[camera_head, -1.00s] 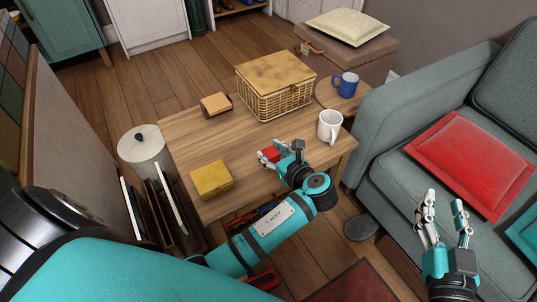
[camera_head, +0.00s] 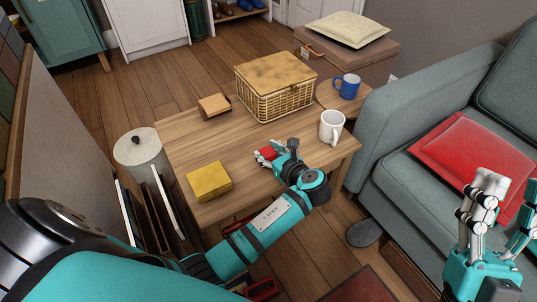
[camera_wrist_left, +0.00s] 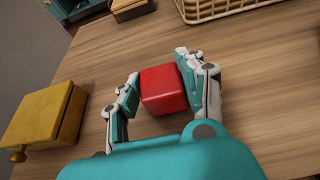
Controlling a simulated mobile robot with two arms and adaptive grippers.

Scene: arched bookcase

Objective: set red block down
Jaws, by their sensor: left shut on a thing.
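The red block (camera_head: 267,153) is at my left gripper (camera_head: 277,154), over the right-middle part of the wooden table (camera_head: 235,135). In the left wrist view the red block (camera_wrist_left: 163,90) sits between the fingers of my left gripper (camera_wrist_left: 158,83), which is shut on it. It looks close to the tabletop, but I cannot tell whether it touches. My right gripper (camera_head: 508,200) is in front of the sofa at the lower right, its fingers apart and empty.
A yellow box (camera_head: 209,181), a small brown box (camera_head: 214,105), a wicker basket (camera_head: 275,88), a white mug (camera_head: 331,127) and a blue mug (camera_head: 347,86) surround the block. Bare tabletop lies between the yellow box and my left gripper. A grey sofa (camera_head: 385,135) stands at the right.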

